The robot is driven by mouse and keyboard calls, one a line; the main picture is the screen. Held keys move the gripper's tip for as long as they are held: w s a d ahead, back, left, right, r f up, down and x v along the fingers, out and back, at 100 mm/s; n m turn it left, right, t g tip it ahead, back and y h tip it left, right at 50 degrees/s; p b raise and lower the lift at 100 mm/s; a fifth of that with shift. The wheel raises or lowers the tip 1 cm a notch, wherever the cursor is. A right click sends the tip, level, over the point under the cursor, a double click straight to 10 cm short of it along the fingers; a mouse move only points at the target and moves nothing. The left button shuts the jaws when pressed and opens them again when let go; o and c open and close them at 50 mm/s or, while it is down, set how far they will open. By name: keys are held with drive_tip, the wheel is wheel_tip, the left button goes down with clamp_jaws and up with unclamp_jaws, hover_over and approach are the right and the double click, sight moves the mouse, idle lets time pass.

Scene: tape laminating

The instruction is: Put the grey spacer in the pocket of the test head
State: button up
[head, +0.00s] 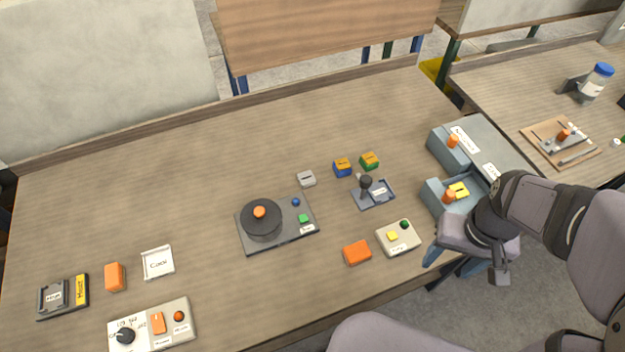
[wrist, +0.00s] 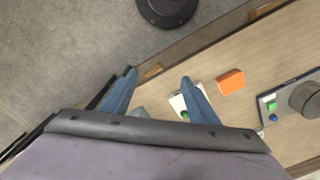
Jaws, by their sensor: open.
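A small light grey block (head: 306,178), which looks like the grey spacer, lies on the table behind the black round turntable (head: 262,220). A grey-blue machine (head: 480,140) stands at the right end of the table, with two bays, orange knobs and a yellow piece in the nearer bay; I cannot tell whether this is the test head, and no pocket is clearly visible. My gripper (head: 462,266) is open and empty at the table's front right edge, well apart from the grey block. In the wrist view my blue fingers (wrist: 158,78) are spread with nothing between them.
A button box (head: 398,238) and an orange block (head: 357,252) lie near my gripper. A lever stand (head: 373,192), a blue-yellow block (head: 342,167) and a green-yellow block (head: 369,161) are mid-table. A control panel (head: 152,327) is front left. The back left table is clear.

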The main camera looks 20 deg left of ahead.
drive_tip(key=w+a+r+n+y, duration=0.1)
drive_tip(key=w+a+n, duration=0.6)
drive_tip(key=w, duration=0.5)
drive_tip(key=n+g+y+b, duration=0.2)
drive_tip(key=n+g, duration=0.1)
drive_tip(key=n, duration=1.6)
approach(306, 177)
drive_tip(key=shift+s+f, duration=0.15)
drive_tip(key=shift+f, duration=0.05)
drive_tip(key=shift+p+x, duration=1.85)
drive_tip(key=shift+x, duration=1.7)
drive_tip(key=c, duration=1.2)
